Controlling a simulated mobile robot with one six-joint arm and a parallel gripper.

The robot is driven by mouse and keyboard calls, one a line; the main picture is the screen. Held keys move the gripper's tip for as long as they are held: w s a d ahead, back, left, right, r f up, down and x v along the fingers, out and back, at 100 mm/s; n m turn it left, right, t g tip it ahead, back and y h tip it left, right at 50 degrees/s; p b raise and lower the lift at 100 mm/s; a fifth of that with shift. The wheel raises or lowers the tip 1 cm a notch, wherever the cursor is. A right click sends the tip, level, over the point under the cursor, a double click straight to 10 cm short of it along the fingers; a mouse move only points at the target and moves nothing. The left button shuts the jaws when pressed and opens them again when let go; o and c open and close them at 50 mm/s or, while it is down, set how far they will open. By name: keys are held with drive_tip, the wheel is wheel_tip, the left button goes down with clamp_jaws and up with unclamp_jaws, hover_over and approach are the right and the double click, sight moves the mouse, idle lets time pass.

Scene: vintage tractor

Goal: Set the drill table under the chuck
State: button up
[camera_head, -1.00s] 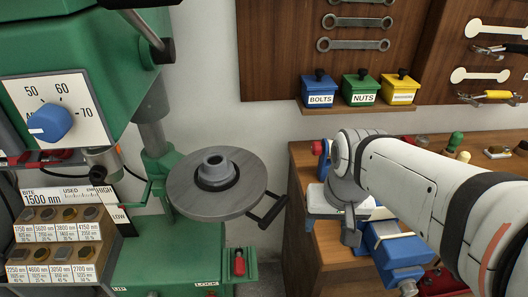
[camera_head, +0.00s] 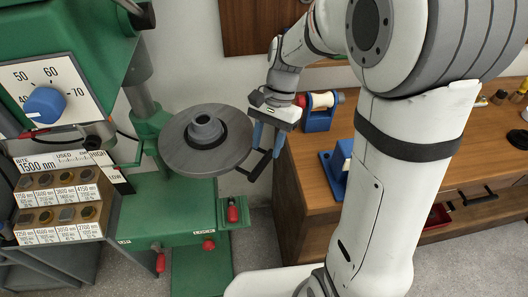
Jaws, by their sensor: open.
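The drill table (camera_head: 178,138) is a round grey disc with a raised central hub, on the green drill press column. It stands to the right of the drill head and the dark chuck (camera_head: 94,143), not beneath it. A black handle (camera_head: 266,162) sticks out from the table's right side. My gripper (camera_head: 265,141) points down at the table's right edge, with its blue fingers open close to the handle. I cannot tell whether they touch it or sit around it.
Red levers (camera_head: 232,212) sit on the green press base near LOCK and UP labels. A rack of labelled bits (camera_head: 58,205) stands at left. The wooden workbench (camera_head: 310,165) is close on the right, behind my arm.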

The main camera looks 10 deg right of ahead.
sight(263, 161)
drive_tip(key=shift+x, duration=2)
drive_tip(key=shift+c, duration=0.5)
clamp_jaws()
